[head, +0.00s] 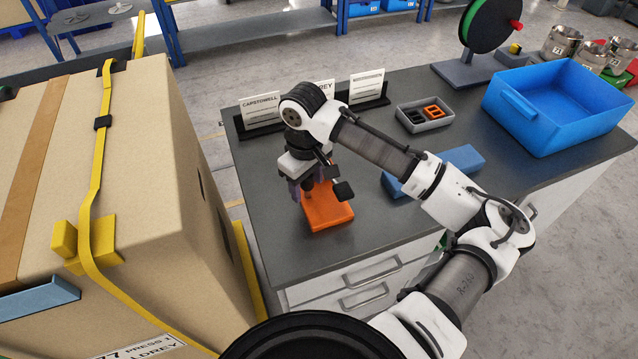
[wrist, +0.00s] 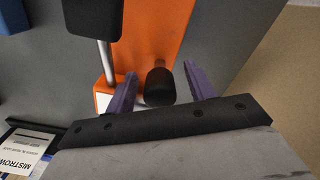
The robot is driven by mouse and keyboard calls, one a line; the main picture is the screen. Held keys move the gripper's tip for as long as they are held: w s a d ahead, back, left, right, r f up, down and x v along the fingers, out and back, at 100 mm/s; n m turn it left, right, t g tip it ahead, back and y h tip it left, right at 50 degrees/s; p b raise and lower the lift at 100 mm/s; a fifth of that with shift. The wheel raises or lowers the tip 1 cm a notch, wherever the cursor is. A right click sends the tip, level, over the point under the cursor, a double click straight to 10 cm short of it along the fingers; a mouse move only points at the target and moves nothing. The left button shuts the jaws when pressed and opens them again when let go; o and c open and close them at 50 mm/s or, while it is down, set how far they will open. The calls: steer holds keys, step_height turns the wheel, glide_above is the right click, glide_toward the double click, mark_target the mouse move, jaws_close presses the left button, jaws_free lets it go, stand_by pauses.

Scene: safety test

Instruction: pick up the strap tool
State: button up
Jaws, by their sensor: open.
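An orange block-like base (head: 328,212) sits on the dark worktop near its left front part; it also shows in the wrist view (wrist: 160,28). A dark, rounded upright handle (wrist: 158,86) stands on it. A metal post (wrist: 106,62) with a black block on top (wrist: 92,16) rises beside the handle; the black block also shows in the head view (head: 343,190). I take these together as the strap tool, but cannot tell for sure. My gripper (head: 303,192) is open over the base, with its purple fingers (wrist: 159,72) on either side of the handle, apparently apart from it.
A large strapped carton (head: 130,150) stands close on the left. On the worktop (head: 290,250) are name cards (head: 367,87), a grey tray (head: 425,117), a blue block (head: 460,160), a blue bin (head: 555,105) and a green reel (head: 490,22). The front left worktop is clear.

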steer(key=shift+f, duration=0.1)
steer(key=shift+c, duration=0.2)
jaws_close()
steer(key=shift+r, duration=0.2)
